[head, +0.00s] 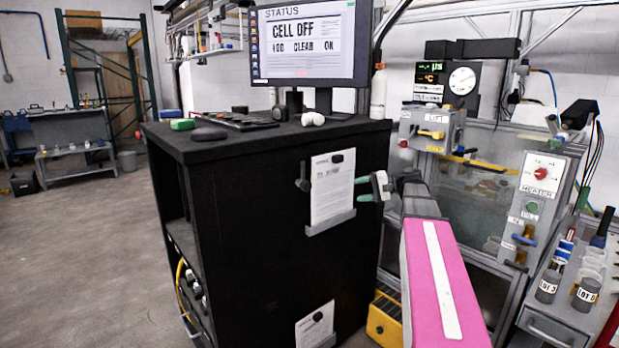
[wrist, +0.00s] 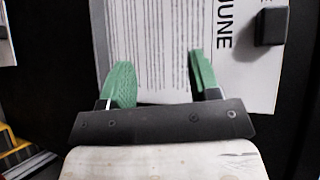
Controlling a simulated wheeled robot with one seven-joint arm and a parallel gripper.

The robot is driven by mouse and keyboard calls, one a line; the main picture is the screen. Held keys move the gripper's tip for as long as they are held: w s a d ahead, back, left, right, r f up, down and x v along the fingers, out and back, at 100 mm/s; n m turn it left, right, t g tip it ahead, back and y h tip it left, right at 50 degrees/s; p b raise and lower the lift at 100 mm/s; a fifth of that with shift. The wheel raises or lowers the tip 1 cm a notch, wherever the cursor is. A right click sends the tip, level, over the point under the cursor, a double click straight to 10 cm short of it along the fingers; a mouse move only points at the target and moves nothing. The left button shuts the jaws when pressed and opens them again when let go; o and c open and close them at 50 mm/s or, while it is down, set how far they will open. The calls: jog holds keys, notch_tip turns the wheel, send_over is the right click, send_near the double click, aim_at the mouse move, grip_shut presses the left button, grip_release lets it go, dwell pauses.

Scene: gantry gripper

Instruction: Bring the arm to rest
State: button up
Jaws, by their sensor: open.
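My gripper (head: 361,189) is in front of the right side of the black cabinet (head: 250,230) in the head view. Its two green fingers (wrist: 160,85) are apart in the wrist view, with nothing between them but a view of a printed sheet. The sheet (head: 331,187) hangs on the cabinet's face, under a dark clip. Whether the fingertips touch the sheet or cabinet I cannot tell. My pink arm reaches up from the bottom of the head view.
A monitor (head: 309,45) reading "CELL OFF" stands on the cabinet. A second sheet (head: 315,326) hangs low, near a yellow crate (head: 384,318). A glass-fronted bench with a heater panel (head: 538,184) stands right of my arm. Open floor (head: 80,250) lies at left.

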jog(key=s+a+f+n+g+h, duration=0.1)
jog(key=s+f+h, duration=0.4)
jog(key=f, duration=0.6)
jog(key=s+a+f+n+g+h, duration=0.1)
jog(key=s+a+f+h, duration=0.2)
jog(key=s+f, duration=0.4)
jog(key=s+a+f+n+g+h, duration=0.1)
jog(key=s+f+h, duration=0.5)
jog(key=f, duration=1)
jog(key=shift+s+a+f+h, duration=0.3)
jog(key=shift+s+a+f, duration=0.1)
jog(key=shift+s, duration=0.1)
jog(key=shift+o, duration=0.3)
jog(key=shift+r, duration=0.1)
